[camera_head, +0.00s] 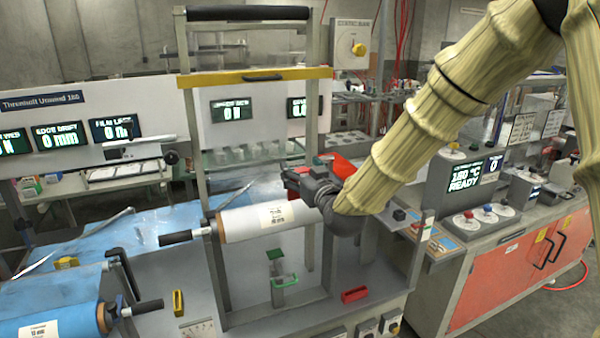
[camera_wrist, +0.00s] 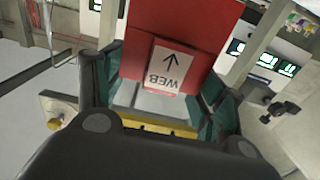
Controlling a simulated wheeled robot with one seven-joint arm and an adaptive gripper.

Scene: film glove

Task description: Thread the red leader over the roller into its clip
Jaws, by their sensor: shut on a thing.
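My gripper (camera_head: 308,180) is above the right part of the white roller (camera_head: 262,220), inside the upright frame. In the wrist view, the dark-green fingers of my gripper (camera_wrist: 160,85) stand either side of the red leader (camera_wrist: 160,22), which bears a white "WEB" label with an arrow. The red leader (camera_head: 345,166) shows only partly in the head view, behind my wrist. A red clip-like piece (camera_head: 354,295) lies on the deck below and right of the roller. A green piece (camera_head: 285,281) stands below the roller. I cannot tell which piece is the leader's clip.
A yellow crossbar (camera_head: 225,78) spans the frame above my gripper. A yellow piece (camera_head: 178,303) sits on the deck at left. A blue film roll (camera_head: 55,322) is at lower left. A control bench (camera_head: 540,250) stands at right.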

